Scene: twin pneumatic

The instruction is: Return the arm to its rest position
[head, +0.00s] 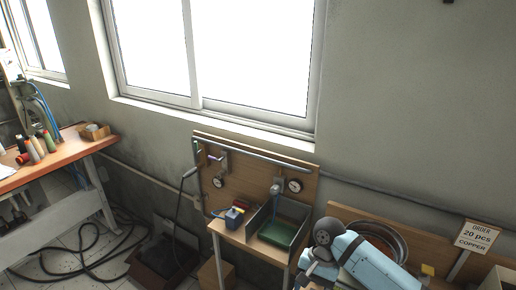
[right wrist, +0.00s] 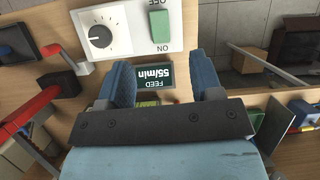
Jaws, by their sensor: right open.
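My right gripper (right wrist: 162,68) shows in the right wrist view as two blue fingers set well apart, with nothing held between them. Past the fingers is a wooden board with a white control panel (right wrist: 112,14), carrying a black knob (right wrist: 100,36) and a green switch (right wrist: 159,25) marked ON. A dark display (right wrist: 158,75) reading "FEED 55/min" shows between the fingers. In the head view my light blue right arm (head: 372,264) is at the lower right; its fingertips are not visible there. My left gripper is not in view.
In the head view a small wooden bench holds a green tray (head: 278,232) and a blue item (head: 234,217) before a pegboard (head: 240,180). An "ORDER 20 pcs COPPER" sign (head: 478,236) stands right. A red lever (right wrist: 34,104) shows left in the wrist view.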

